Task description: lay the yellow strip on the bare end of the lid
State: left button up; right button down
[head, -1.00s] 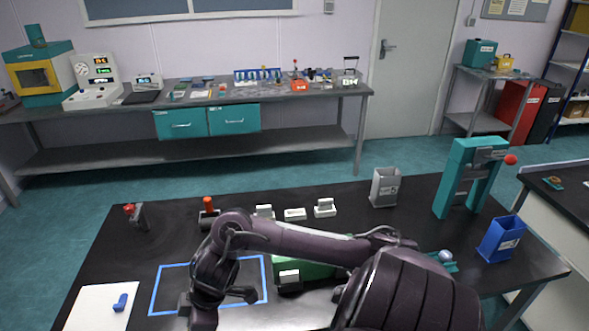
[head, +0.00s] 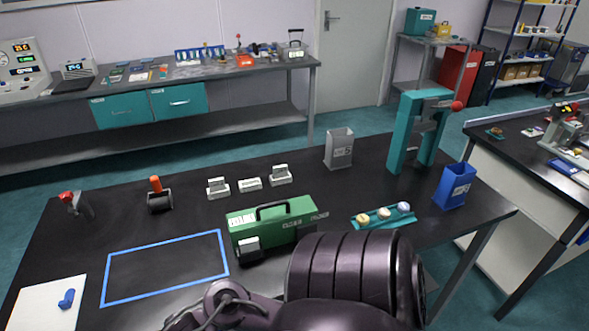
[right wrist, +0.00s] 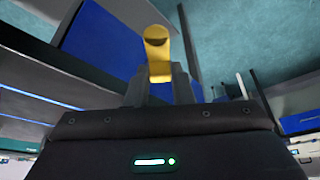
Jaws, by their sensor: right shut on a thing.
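In the right wrist view a yellow strip (right wrist: 156,52), bent over at its top, stands between the fingers of my right gripper (right wrist: 157,84), which is shut on it. The green case (head: 285,229) with a black handle stands on the dark table in the head view. White labels show on its front. I cannot tell for certain which surface is the lid or where its bare end lies. My right gripper is outside the head view. My left gripper is not seen in either view.
A blue taped rectangle (head: 166,247) is empty on the table (head: 120,215). A small dark block with a white top (head: 249,248) stands before the case. A teal tray (head: 368,224) with round pieces, a blue bin (head: 454,187) and a teal press (head: 398,135) stand to the right.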

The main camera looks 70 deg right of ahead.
aim_at(301, 207)
jog(key=k+l, duration=0.55)
jog(key=l, duration=0.15)
jog(key=k+l, duration=0.55)
jog(key=l, duration=0.15)
